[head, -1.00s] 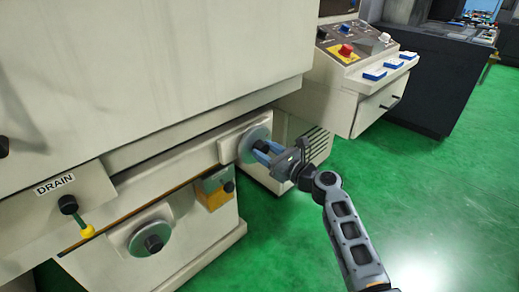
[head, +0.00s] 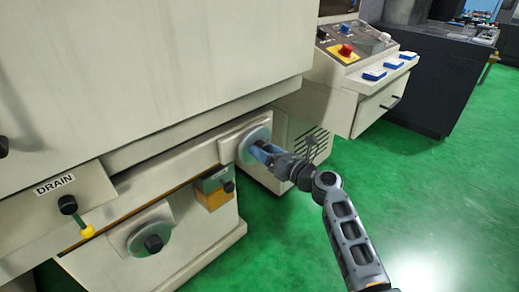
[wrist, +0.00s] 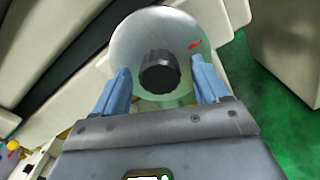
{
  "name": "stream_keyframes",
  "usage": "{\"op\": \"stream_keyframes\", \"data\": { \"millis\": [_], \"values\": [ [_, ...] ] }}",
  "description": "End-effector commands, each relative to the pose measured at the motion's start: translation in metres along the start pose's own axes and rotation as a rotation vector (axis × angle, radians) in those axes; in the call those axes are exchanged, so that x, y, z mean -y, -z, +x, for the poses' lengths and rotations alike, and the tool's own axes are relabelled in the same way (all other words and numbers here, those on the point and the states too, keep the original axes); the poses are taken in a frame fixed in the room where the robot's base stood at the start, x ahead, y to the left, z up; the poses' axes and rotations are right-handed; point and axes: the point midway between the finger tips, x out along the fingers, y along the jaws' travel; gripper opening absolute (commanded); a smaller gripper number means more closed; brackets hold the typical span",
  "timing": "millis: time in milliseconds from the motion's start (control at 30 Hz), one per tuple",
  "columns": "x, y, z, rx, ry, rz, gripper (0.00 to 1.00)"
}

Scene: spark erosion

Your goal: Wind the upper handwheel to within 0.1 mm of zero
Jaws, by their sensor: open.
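The upper handwheel (head: 250,152) is a pale grey disc on the machine's front, left of my gripper (head: 262,151) in the head view. In the wrist view the handwheel (wrist: 132,42) fills the top middle, with its black hub knob (wrist: 158,73) at the centre and a short red mark (wrist: 194,45) to the upper right of the knob. My gripper (wrist: 160,68) is open, with one blue finger on each side of the knob. Gaps show between the fingers and the knob. In the head view the fingers hide the knob.
A lower handwheel (head: 150,238) and a yellow-tipped drain lever (head: 79,217) are at lower left. A control panel (head: 352,45) juts out at upper right. Green floor (head: 420,200) is clear on the right.

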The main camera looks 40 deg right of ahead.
Motion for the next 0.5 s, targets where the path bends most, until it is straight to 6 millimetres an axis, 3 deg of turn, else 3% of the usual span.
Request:
{"op": "stream_keyframes", "data": {
  "millis": [500],
  "values": [
    [-0.0002,-0.0010,-0.0096,0.000,0.001,-0.002,0.74]
  ]
}}
